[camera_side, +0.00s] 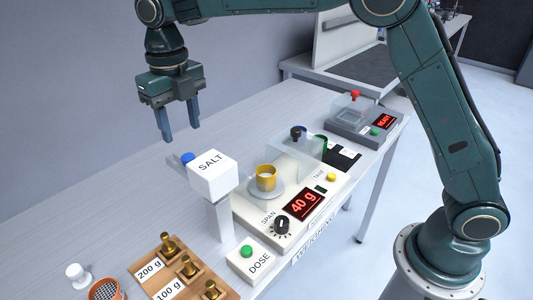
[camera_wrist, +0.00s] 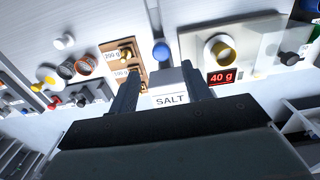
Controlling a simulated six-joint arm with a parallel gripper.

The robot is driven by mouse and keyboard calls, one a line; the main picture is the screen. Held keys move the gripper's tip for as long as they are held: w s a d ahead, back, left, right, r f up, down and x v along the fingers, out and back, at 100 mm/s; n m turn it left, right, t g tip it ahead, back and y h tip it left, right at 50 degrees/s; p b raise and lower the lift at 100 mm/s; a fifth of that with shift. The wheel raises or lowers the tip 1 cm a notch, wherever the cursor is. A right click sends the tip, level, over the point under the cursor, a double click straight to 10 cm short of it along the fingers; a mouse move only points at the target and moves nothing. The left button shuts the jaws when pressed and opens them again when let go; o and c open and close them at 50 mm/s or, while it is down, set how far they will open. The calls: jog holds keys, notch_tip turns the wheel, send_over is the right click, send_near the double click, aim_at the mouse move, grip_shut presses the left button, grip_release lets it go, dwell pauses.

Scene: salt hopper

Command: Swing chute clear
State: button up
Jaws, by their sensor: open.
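The white salt hopper (camera_side: 212,174), labelled SALT, stands on a post beside the scale. A blue knob (camera_side: 187,159) shows at its far left side; it also shows in the wrist view (camera_wrist: 161,51). I cannot make out the chute's shape clearly. My gripper (camera_side: 181,132) is open and empty, pointing down above the blue knob and apart from it. In the wrist view my gripper's fingers (camera_wrist: 162,68) appear on either side of the knob and hopper. A yellow cup (camera_side: 266,172) stands on the scale's pan, and the scale display (camera_side: 303,204) reads 40 g.
A DOSE box with a green button (camera_side: 246,251) is in front of the hopper. A wooden block with brass weights (camera_side: 188,267) and an orange cup (camera_side: 105,290) lie at the front. A clear cover (camera_side: 297,150) stands behind the cup. The table left of the hopper is clear.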

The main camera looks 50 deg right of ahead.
notch_tip(320, 180, up, 7)
dwell(0.4)
dwell(0.4)
jog(key=s+d+r+m+t, duration=0.2)
jog(key=s+d+m, duration=0.5)
jog(key=m, duration=0.2)
jog(key=s+d+r+m+t, duration=0.1)
jog(key=s+d+r+m, duration=0.2)
jog(key=s+d+m, duration=0.5)
jog(key=s+d+f+m+t, duration=0.1)
jog(key=s+d+f+m, duration=0.1)
jog(key=s+f+m, duration=0.3)
jog(key=s+d+f+m+t, duration=0.1)
jog(key=s+d+f+m, duration=0.2)
jog(key=s+m, duration=0.8)
notch_tip(320, 180, down, 2)
jog(key=m, duration=0.3)
jog(key=shift+d+t, duration=0.3)
jog(key=shift+d, duration=0.05)
